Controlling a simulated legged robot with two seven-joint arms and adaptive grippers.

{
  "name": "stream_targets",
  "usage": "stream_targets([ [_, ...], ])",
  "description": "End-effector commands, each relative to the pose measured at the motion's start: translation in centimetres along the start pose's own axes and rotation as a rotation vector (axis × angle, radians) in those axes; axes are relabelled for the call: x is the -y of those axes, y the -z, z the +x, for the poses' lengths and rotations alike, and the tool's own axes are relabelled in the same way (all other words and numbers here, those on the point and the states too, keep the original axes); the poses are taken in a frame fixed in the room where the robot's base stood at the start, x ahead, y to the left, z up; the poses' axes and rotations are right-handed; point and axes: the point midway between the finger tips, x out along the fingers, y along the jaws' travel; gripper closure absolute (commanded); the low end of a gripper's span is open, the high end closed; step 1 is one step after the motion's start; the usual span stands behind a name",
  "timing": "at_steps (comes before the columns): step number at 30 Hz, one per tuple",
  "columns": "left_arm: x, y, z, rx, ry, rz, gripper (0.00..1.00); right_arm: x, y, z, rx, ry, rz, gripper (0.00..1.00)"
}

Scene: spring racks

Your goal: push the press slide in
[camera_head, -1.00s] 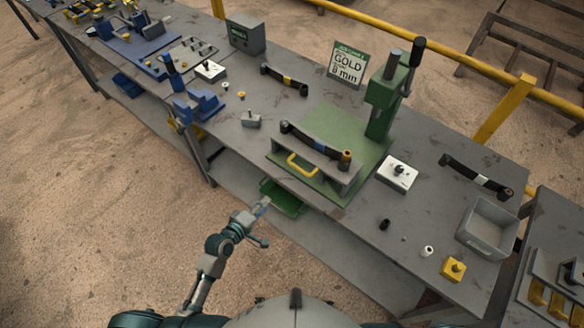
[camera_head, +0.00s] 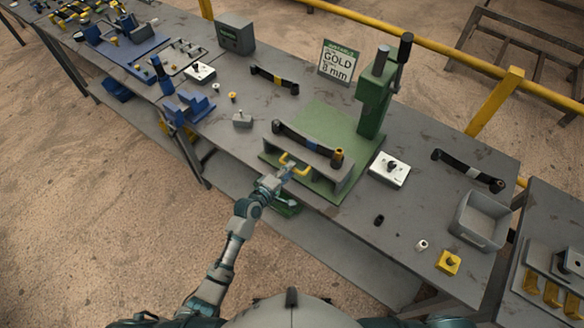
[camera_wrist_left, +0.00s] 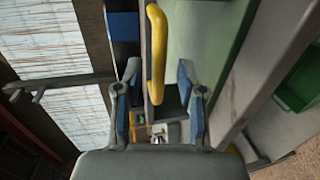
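The grey press slide (camera_head: 318,172) sits on the green press base (camera_head: 329,124), at the front edge of the bench. A black bar (camera_head: 307,138) with a brass end lies on top of it. The yellow handle (camera_head: 302,170) is on the slide's front. My left gripper (camera_head: 284,173) is at the handle's left part, partly covering it. In the left wrist view, the handle (camera_wrist_left: 156,50) lies between my open left fingers (camera_wrist_left: 158,85), with gaps on both sides. The green press column (camera_head: 376,101) stands behind. My right gripper is out of view.
A green bin (camera_head: 288,209) hangs below the bench edge, just under my left gripper. A white switch box (camera_head: 389,170), a grey tray (camera_head: 481,221) and a yellow button box (camera_head: 448,262) stand to the right. A small grey block (camera_head: 242,120) stands left of the slide.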

Motion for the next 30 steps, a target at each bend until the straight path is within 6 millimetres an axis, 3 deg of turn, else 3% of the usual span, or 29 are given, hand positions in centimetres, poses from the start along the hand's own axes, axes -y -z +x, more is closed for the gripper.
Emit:
stream_targets([
  [6, 0.0, 0.0, 2.0, 0.0, 0.0, 0.0, 0.61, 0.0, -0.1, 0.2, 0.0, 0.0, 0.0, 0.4],
  [15, 0.0, 0.0, 2.2, -0.001, 0.0, 0.0, 0.61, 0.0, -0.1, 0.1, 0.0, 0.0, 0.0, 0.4],
  [20, 0.0, 0.0, 2.2, -0.001, 0.0, 0.0, 1.0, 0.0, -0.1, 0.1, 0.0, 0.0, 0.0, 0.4],
  [30, 0.1, 0.0, 2.2, 0.0, 0.003, 0.0, 1.0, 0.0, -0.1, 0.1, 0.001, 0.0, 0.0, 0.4],
])
